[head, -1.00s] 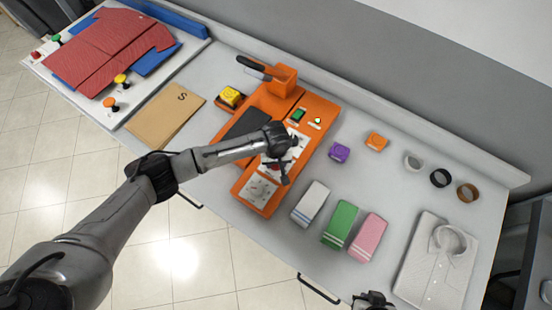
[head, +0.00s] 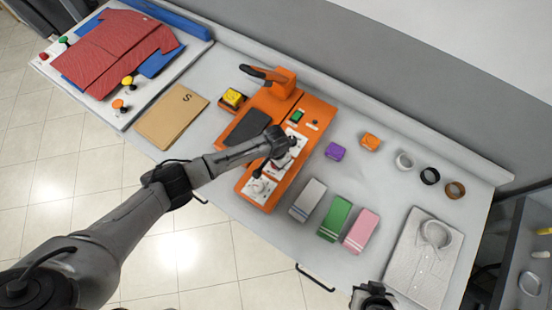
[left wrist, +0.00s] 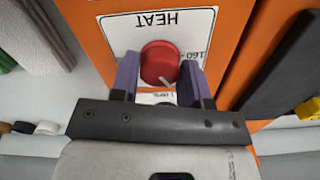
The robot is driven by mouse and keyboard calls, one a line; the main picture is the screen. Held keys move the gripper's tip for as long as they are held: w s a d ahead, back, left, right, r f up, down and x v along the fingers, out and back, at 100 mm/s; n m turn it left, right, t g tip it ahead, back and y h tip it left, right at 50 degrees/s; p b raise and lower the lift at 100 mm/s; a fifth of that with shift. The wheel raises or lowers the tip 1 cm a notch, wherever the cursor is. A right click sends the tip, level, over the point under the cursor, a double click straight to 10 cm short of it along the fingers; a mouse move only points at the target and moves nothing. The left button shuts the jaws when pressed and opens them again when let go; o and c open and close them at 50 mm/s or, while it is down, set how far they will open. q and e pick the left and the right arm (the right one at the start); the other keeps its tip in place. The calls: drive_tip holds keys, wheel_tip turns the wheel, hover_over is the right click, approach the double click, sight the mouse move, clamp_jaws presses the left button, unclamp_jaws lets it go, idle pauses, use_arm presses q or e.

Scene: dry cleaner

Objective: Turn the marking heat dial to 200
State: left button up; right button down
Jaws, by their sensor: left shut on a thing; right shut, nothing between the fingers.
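The red heat dial (left wrist: 160,64) sits on a white plate marked HEAT in the left wrist view, which shows the lettering upside down. A 160 mark stands right of the dial. A pale pointer line on the dial points to the lower right. My left gripper (left wrist: 158,72) has its purple-grey fingers on both sides of the dial, shut on it. In the head view my left arm hides part of the orange marking machine (head: 312,135). A 200 mark cannot be made out. My right gripper (head: 372,297) is at the bottom edge, shut and empty.
A yellow button (head: 232,97) and a brown folder (head: 171,116) lie left of the machine.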

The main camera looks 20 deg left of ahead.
use_arm(q)
drive_tip(key=m, duration=0.5)
drive_tip(key=shift+m+p, duration=0.3)
drive_tip(key=shift+p, duration=0.1)
drive_tip(key=m, duration=0.3)
drive_tip(key=shift+m, duration=1.7)
drive_tip(key=o, duration=0.9)
drive_tip(key=shift+o, duration=0.2)
